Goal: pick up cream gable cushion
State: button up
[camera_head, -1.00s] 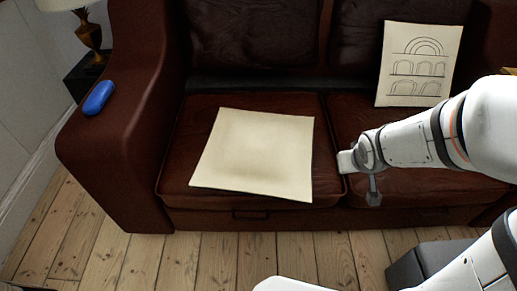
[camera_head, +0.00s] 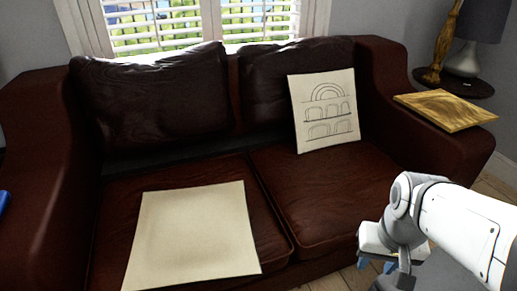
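Two flat cream pieces are on the dark red-brown leather sofa (camera_head: 330,205). A plain cream cushion (camera_head: 195,235) lies flat on the left seat. A cream cushion with line-drawn arches (camera_head: 325,118) leans upright against the right backrest. I cannot tell from the frames which one is the gable cushion. My gripper (camera_head: 378,264) is at the lower right, in front of the right seat, apart from both pieces. I see nothing held in it, but its finger gap is not clear.
A wooden board (camera_head: 445,110) lies on the right armrest. A side table with a lamp (camera_head: 463,60) stands behind it. A blue object (camera_head: 4,202) shows at the left edge. The right seat is clear in front of the leaning piece.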

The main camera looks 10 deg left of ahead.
aim_at(191, 236)
jog(key=z, duration=1.1)
jog(key=k, duration=0.3)
jog(key=u, duration=1.65)
